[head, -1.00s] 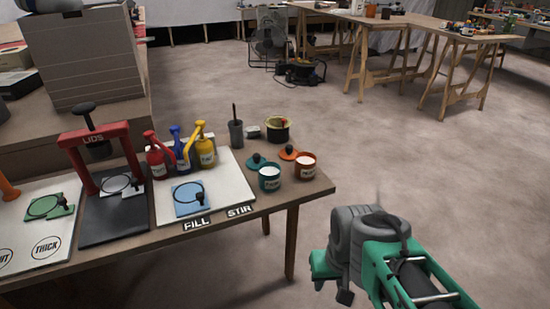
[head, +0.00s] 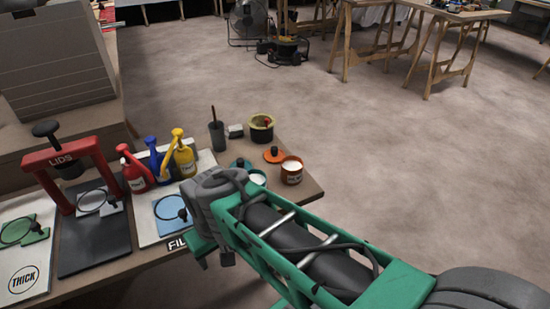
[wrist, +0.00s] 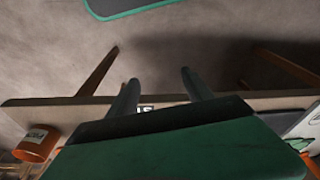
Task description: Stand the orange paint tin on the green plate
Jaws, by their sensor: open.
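The orange paint tin (head: 292,172), with white contents and a pale label, stands upright near the right end of the bench. It also shows at the left edge of the wrist view (wrist: 37,142). The green plate (head: 15,231) lies at the far left of the head view on a white board. A dark ring and a small green block with a knob are on it. My gripper (wrist: 158,77) is open and empty, with its two fingers apart over the bench's front edge. In the head view my arm mostly hides it, left of the orange tin.
A teal tin (head: 258,179) stands left of the orange tin, partly behind my arm. An orange lid (head: 274,155), a dark pot (head: 261,128) and a grey cup (head: 217,136) are behind. Pump bottles and a red lid press (head: 62,160) stand between the tins and green plate.

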